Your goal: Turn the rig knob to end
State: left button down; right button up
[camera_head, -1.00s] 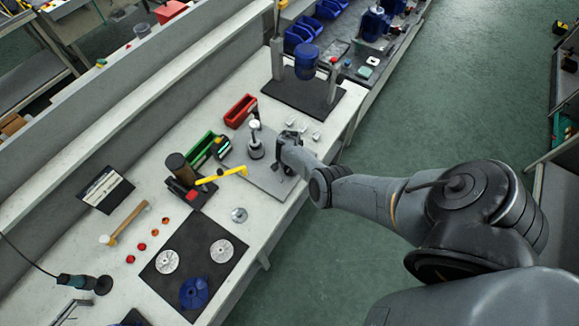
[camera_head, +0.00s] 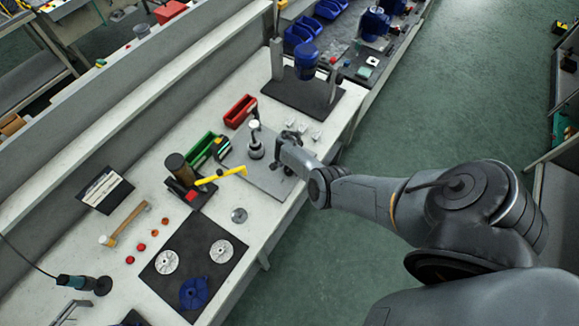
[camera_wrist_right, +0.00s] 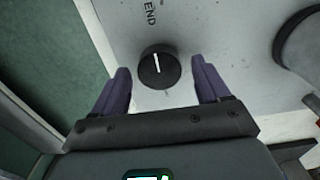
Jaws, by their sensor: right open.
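The rig knob (camera_wrist_right: 158,67) is a round black knob with a white pointer line, set on a light grey plate. In the right wrist view the word END is printed on the plate above it, and the pointer line runs close to upright there. My right gripper (camera_wrist_right: 160,88) is open, with one finger on each side of the knob and a gap on both sides. In the head view my right gripper (camera_head: 287,158) is over the right part of the grey rig plate (camera_head: 262,178) and hides the knob. My left gripper is not in view.
A grey post with a white top (camera_head: 255,140) stands on the plate, left of my gripper. A yellow lever (camera_head: 222,175), a green bin (camera_head: 201,148) and a red bin (camera_head: 240,111) are close by. A blue pump (camera_head: 307,62) stands on a black mat behind.

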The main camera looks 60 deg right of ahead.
notch_tip(320, 180, up, 11)
jog(key=p, duration=0.4)
jog(key=shift+f, duration=0.1)
dwell(0.5)
jog(key=s+d+f+n+g+h+p, duration=0.1)
jog(key=s+f, duration=0.1)
jog(key=s, duration=0.7)
jog(key=s+d+f+n+g+h, duration=0.1)
jog(key=s+f+n+g, duration=0.15)
jog(key=s, duration=0.65)
jog(key=a+r+n+t+y, duration=0.1)
jog(key=a+r+n+t, duration=0.2)
jog(key=a+r+n, duration=0.5)
jog(key=w+a+r+n+t+y+p, duration=0.1)
jog(key=a+r+n+t, duration=0.3)
jog(key=a+r+n, duration=0.5)
jog(key=a+r, duration=1)
jog(key=a, duration=0.4)
jog(key=shift+w+a, duration=0.2)
jog(key=shift+w, duration=0.1)
